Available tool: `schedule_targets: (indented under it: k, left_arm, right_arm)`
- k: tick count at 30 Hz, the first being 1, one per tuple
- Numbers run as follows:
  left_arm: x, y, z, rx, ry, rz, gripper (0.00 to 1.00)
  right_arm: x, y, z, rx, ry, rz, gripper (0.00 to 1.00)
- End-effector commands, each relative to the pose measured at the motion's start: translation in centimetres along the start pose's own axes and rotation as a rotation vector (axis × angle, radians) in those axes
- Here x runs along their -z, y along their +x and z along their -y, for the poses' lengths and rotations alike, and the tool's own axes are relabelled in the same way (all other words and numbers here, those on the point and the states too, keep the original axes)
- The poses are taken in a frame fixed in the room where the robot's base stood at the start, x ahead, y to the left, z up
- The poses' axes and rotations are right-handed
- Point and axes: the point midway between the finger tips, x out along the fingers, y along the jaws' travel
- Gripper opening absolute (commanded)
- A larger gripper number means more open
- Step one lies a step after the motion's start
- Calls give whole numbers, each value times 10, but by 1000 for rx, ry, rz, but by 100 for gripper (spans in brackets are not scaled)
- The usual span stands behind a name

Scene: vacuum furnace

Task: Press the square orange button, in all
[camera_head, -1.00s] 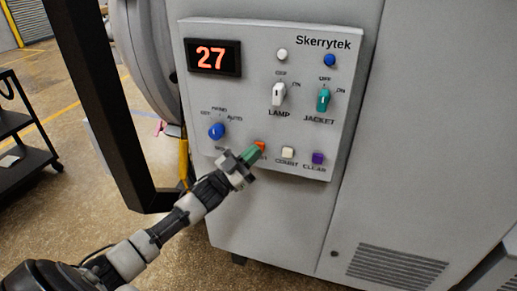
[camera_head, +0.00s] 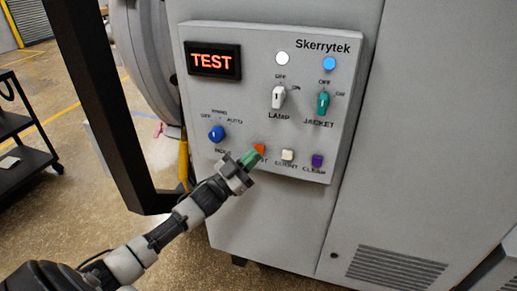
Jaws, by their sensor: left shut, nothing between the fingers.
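The square orange button (camera_head: 260,149) is on the lower row of the grey control panel (camera_head: 230,105), left of a white and a purple button. My left gripper (camera_head: 251,158) is shut and empty, its green fingertips at the button's lower left. They cover part of the button and its label; I cannot tell whether they touch it. The display (camera_head: 213,61) reads TEST in red. The white lamp (camera_head: 282,58) and blue lamp (camera_head: 329,64) at the top are lit. My right gripper is not in view.
The square white button (camera_head: 288,155) and purple button (camera_head: 317,161) sit close to the right. A blue knob (camera_head: 216,134) is at the left, with a white lamp switch (camera_head: 278,97) and a green jacket switch (camera_head: 323,103) above. A black post (camera_head: 105,110) stands left.

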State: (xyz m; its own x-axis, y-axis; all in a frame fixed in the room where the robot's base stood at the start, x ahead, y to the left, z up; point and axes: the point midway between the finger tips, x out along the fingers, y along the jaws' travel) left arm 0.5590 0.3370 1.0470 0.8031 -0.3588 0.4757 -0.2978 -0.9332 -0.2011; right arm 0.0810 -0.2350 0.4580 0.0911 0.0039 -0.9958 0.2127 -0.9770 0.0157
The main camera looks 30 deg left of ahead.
Motion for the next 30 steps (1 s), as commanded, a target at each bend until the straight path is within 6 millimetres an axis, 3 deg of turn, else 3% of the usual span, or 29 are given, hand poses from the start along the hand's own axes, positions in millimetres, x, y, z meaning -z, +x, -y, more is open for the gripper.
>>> schedule_targets:
  k: [14,30]
  left_arm:
    - [5,-6,-4,0,-1,1,0]
    - [28,-37,-27,0,0,0,0]
  right_arm:
    - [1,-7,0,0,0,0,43]
    - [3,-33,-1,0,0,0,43]
